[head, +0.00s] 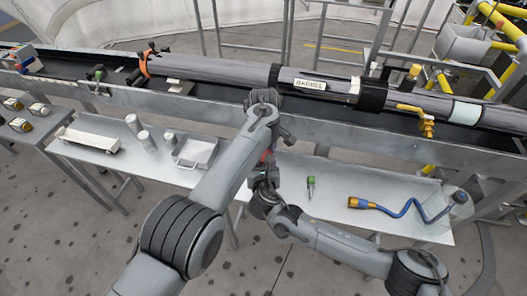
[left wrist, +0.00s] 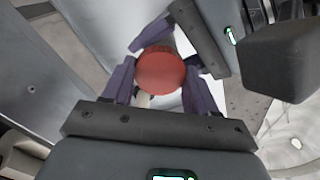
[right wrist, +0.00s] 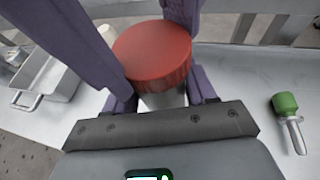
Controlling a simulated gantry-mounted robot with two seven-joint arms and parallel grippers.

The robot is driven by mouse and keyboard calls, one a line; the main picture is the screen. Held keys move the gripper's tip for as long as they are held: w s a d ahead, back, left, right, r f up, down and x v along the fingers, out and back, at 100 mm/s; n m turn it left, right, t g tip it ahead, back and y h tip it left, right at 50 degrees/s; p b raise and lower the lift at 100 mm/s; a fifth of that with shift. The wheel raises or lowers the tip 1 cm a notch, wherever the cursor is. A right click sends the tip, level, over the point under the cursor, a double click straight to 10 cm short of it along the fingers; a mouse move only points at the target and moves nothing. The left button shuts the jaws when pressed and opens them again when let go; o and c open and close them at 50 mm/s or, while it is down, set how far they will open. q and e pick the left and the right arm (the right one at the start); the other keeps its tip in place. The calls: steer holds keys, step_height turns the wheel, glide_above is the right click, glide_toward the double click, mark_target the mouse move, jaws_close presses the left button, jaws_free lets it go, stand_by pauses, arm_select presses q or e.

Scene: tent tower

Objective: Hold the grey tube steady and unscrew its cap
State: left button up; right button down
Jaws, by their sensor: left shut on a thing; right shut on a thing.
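The red cap (left wrist: 160,72) sits on the grey tube, and only a small red patch of it (head: 265,156) shows in the head view. In the right wrist view the cap (right wrist: 152,52) is at the upper middle, with the grey tube (right wrist: 165,99) directly beneath it. My left gripper (left wrist: 160,85) has its purple fingers on either side of the cap and appears shut on it. My right gripper (right wrist: 162,96) is shut on the tube below the cap. Most of the tube is hidden by the fingers. Whether cap and tube are still threaded together cannot be told.
A long metal rail with a dark barrel (head: 325,85) runs behind the arms. On the bench below are a green-handled screwdriver (head: 311,187), a blue hose (head: 405,208), a small tray (head: 195,151) and grey cylinders (head: 146,140). Bench around the screwdriver is clear.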

arm_select(q)
steer(key=shift+r, duration=0.25)
steer(key=shift+r, duration=0.85)
steer(key=shift+r, duration=2)
arm_select(e)
steer(key=shift+c, duration=1.4)
jaws_free()
